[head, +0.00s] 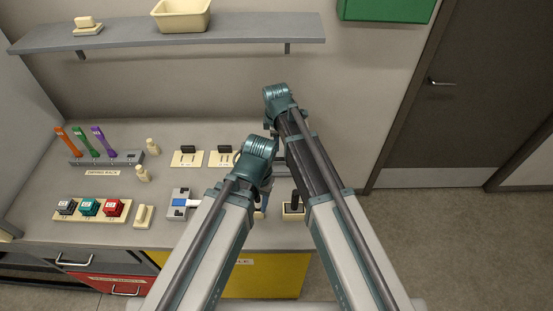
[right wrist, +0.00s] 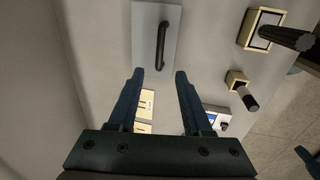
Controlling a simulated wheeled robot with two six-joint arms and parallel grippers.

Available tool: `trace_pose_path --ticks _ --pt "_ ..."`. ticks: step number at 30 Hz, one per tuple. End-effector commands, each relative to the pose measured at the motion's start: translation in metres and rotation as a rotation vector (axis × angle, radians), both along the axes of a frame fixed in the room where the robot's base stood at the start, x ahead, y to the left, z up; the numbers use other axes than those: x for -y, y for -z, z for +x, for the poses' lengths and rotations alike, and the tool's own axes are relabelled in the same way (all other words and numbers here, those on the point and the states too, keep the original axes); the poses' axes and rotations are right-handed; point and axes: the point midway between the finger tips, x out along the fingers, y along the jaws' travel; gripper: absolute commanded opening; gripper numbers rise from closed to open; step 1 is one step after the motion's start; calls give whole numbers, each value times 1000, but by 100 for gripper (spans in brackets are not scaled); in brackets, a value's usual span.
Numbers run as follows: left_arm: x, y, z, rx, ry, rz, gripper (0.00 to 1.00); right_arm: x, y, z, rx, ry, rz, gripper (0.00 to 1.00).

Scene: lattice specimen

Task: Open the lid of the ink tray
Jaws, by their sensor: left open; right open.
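A flat grey panel (right wrist: 146,15) with a black bar handle (right wrist: 161,45) lies at the top of the right wrist view; it looks like the ink tray's lid, lying flat. In the head view my arms hide most of that spot. My right gripper (right wrist: 160,72) is open and empty, its fingertips just short of the panel's near edge, with the handle beyond and between them. In the head view it is hidden behind my arm. My left gripper (head: 264,194) points down over the bench's front part, partly hidden by its own arm; I see nothing held in it.
Two cream plates with black handles (head: 187,152) (head: 224,152), a grey device with a blue part (head: 183,202) and a black-handled block (head: 293,206) stand nearby. A rack (head: 105,160) and a tray of coloured blocks (head: 90,209) are at left. A shelf (head: 170,40) hangs above.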

Motion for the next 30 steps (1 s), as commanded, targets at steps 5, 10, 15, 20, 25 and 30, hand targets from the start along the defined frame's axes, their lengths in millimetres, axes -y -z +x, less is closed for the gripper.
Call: trace_pose_path --ticks 5,10,15,20,25,30 --pt "0 32 0 0 5 1 50 0 32 6 0 0 0 50" --pt "0 56 0 0 10 2 50 0 56 10 0 1 0 50" --pt "0 80 0 -1 12 2 50 0 80 15 0 0 0 50" --pt "0 101 0 -1 11 2 50 0 101 19 0 0 0 50" --pt "0 112 0 0 10 2 50 0 112 22 0 0 0 50" --pt "0 113 0 0 9 2 50 0 113 22 0 0 0 50"
